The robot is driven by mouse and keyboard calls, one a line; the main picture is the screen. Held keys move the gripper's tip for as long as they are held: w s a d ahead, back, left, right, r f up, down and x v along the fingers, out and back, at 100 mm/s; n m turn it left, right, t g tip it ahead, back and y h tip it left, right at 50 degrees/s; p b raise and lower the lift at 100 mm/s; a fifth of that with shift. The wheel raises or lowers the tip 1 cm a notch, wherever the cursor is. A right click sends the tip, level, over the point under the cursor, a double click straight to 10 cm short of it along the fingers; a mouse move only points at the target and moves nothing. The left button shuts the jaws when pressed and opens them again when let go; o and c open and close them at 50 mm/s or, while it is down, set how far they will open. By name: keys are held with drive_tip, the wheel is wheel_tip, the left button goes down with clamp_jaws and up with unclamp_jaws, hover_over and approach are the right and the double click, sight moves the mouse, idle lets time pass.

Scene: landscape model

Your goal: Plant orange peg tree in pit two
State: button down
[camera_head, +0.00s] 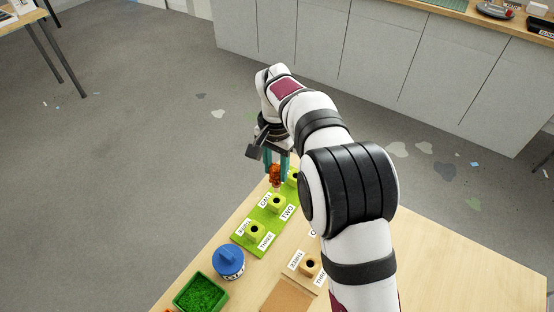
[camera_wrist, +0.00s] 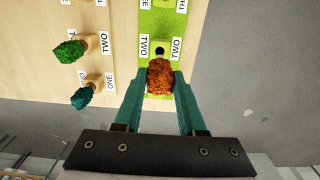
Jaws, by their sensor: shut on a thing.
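My gripper (camera_head: 276,164) is shut on the orange peg tree (camera_head: 275,174), which has a bumpy orange crown; it also shows between the teal fingers in the wrist view (camera_wrist: 161,80). The tree is held upright just above and behind pit two (camera_head: 277,204), a green block with a dark hole on the green board (camera_head: 246,241). In the wrist view the dark hole of pit two (camera_wrist: 160,50) shows beside the crown, uncovered. The lower end of the peg is hard to make out. Pit three (camera_head: 255,231) is empty; pit one is mostly hidden behind my arm.
A wooden rack (camera_head: 296,278) stands right of the board, partly behind my arm. It holds a green tree (camera_wrist: 70,52) and a teal tree (camera_wrist: 82,97). A blue lidded container (camera_head: 229,263) and a green-filled tray (camera_head: 201,295) stand at the front left.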

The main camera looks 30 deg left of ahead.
sight(276, 186)
drive_tip(key=shift+f, duration=1.55)
drive_tip(key=shift+f, duration=2.05)
drive_tip(key=shift+c, duration=2.1)
unclamp_jaws()
drive_tip(key=shift+r, duration=0.1)
wheel_tip(276, 186, up, 15)
drive_tip(key=shift+r, duration=0.35)
